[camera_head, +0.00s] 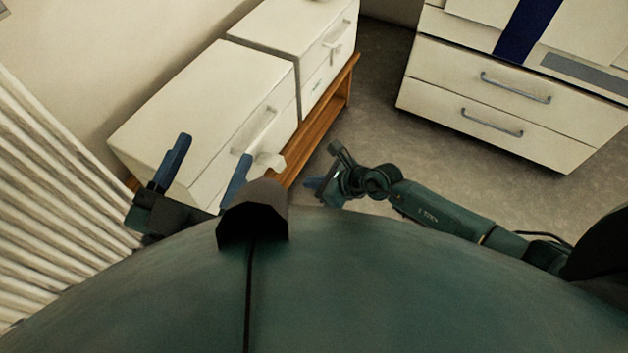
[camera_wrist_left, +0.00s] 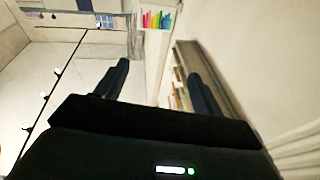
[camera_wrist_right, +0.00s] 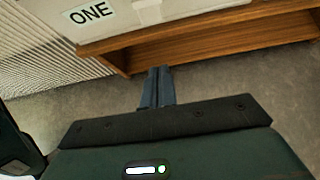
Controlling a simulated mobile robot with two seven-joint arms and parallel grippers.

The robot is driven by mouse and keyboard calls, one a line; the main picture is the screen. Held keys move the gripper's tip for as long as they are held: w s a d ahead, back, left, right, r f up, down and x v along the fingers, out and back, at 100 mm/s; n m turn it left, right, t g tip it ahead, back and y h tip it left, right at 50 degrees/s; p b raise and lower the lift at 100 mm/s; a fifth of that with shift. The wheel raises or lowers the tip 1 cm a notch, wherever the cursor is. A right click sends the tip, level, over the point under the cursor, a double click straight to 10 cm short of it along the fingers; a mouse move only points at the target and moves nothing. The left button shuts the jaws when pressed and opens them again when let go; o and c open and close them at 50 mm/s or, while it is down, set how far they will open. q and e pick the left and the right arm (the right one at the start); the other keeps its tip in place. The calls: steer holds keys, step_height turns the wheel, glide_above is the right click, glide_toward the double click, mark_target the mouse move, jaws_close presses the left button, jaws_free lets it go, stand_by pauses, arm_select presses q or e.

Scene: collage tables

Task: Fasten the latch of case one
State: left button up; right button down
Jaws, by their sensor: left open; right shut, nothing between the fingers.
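Case one, a white box labelled ONE, shows in the right wrist view (camera_wrist_right: 105,18). In the head view it appears to be the nearer white case (camera_head: 215,85), with a handle (camera_head: 253,130) on its front. A pale piece (camera_head: 268,163), perhaps its latch, juts from the front's lower part, close to my left gripper's right finger; I cannot tell if they touch. My left gripper (camera_head: 211,150) is open over the case's near end, with nothing seen between its fingers. My right gripper (camera_head: 312,184) is shut and empty, in front of the case and wooden bench; its fingertips also show in the right wrist view (camera_wrist_right: 157,72).
A second white case (camera_head: 285,25) stands behind the nearer one on the wooden bench (camera_head: 318,125). A white drawer cabinet (camera_head: 510,95) stands at the back right. A ribbed white surface (camera_head: 50,180) is at the left. Carpeted floor (camera_head: 375,110) between bench and cabinet is clear.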

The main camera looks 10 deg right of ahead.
mark_target(271, 163)
steer(key=b+x, duration=0.4)
steer(key=x, duration=0.4)
arm_select(q)
steer(key=r+m+t+h, duration=0.1)
steer(key=r, duration=0.1)
steer(key=w+r+m+t+h, duration=0.1)
steer(key=r+m+h, duration=0.1)
steer(key=shift+a+p, duration=0.15)
steer(key=shift+p, duration=0.2)
arm_select(e)
step_height(271, 163, up, 4)
steer(key=shift+w+a+r, duration=0.1)
steer(key=shift+a+r, duration=0.1)
steer(key=shift+r, duration=0.05)
arm_select(q)
steer(key=shift+r, duration=0.1)
